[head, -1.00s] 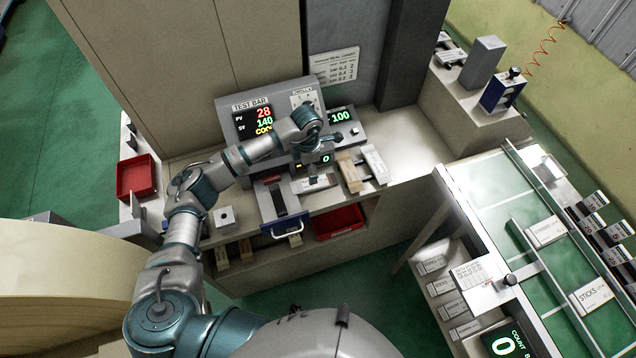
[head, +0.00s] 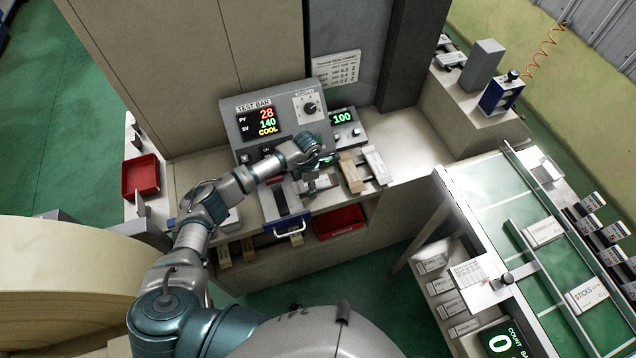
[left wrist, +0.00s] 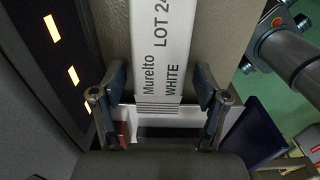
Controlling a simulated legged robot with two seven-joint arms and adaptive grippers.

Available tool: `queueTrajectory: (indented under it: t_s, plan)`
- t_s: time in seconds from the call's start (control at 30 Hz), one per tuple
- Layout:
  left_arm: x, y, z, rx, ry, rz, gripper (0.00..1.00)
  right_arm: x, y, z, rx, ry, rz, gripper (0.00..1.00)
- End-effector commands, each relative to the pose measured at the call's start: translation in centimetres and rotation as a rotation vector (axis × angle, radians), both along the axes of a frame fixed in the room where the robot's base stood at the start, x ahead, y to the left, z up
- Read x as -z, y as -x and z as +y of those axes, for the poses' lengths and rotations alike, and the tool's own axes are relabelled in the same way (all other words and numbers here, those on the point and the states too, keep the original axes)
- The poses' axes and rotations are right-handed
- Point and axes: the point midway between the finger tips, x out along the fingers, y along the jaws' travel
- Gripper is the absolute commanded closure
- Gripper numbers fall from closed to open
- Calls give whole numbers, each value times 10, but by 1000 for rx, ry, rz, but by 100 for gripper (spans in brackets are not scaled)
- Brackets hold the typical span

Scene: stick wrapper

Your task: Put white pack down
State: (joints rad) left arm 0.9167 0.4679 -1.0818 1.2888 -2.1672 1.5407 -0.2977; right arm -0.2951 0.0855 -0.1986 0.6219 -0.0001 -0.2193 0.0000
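A white pack (left wrist: 162,50) printed "Muretto LOT", "WHITE" lies on a beige surface in the left wrist view. My left gripper (left wrist: 160,108) is open, with one finger on each side of the pack's near end and visible gaps between. In the head view, my left gripper (head: 322,162) is low over the bench in front of the test bar machine. A white piece (head: 320,184) shows partly beneath it, mostly hidden by the hand. My right gripper is in neither view.
A tan pack (head: 350,173) and another white pack (head: 376,165) lie just right of the hand. The test bar machine (head: 283,92) stands behind. Bare bench (head: 415,145) lies further right.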

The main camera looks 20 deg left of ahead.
Motion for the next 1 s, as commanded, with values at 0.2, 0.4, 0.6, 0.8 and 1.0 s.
queueTrajectory:
  t_s: [0.2, 0.4, 0.6, 0.8, 1.0]
  plan:
    - [0, 0, 2, -1, 2, 1, 68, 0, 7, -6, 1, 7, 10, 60]
    - [1, 0, 0, 0, -1, 3, 72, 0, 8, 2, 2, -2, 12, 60]
    - [-18, -1, 0, 1, 1, -1, 72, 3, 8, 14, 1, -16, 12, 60]
    - [-62, -1, 0, 1, 1, -3, 72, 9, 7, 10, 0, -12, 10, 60]
    - [-92, -1, 0, 0, 0, 0, 72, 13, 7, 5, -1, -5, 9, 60]
